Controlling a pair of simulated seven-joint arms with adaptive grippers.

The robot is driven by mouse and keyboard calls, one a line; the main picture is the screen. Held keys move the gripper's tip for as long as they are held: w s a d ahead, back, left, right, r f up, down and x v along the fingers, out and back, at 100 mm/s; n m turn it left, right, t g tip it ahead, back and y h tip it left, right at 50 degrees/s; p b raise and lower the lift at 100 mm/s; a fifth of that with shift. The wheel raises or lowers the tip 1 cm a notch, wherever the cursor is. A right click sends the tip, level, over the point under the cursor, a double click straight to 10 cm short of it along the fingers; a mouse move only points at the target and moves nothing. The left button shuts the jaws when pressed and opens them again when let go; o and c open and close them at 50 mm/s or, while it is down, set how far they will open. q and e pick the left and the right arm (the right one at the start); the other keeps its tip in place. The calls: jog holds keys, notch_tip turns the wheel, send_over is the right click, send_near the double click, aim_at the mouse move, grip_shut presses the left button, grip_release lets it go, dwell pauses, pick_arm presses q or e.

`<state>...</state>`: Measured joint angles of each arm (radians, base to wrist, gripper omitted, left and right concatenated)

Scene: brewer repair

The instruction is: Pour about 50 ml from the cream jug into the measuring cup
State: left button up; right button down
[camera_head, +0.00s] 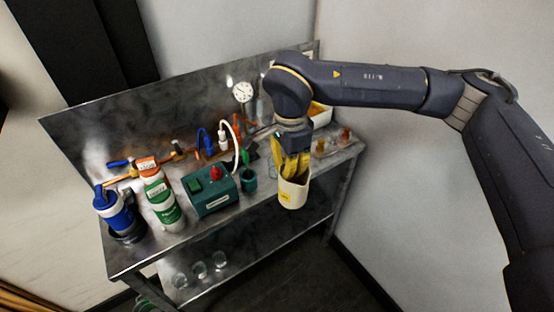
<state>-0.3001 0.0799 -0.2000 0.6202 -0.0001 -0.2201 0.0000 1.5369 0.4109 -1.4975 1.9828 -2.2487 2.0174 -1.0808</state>
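The cream jug (292,197) is a cream-coloured vessel near the front right of the metal bench, and it looks close to upright. My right gripper (292,168) comes down from above to its mouth and appears shut on it. The gripper hides part of the rim, and the contact itself is hard to see. A faint clear vessel (271,171) shows just left of the jug, partly hidden; I cannot tell whether it is the measuring cup. My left gripper is not in view.
On the bench (240,208) stand a blue canister (113,212), a white-green bottle (162,200), a green box (210,192) with a red knob and a small green cup (248,180). A dial gauge (243,92) is behind. Several clear glasses (199,270) stand on the lower shelf.

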jog(key=w+a+f+n, duration=0.1)
jog(key=a+n, duration=1)
jog(key=n, duration=1.3)
jog(key=shift+w+a, duration=0.35)
jog(key=shift+w, duration=0.35)
dwell(0.6)
jog(key=shift+f, duration=0.1)
jog(key=shift+w+d, duration=0.1)
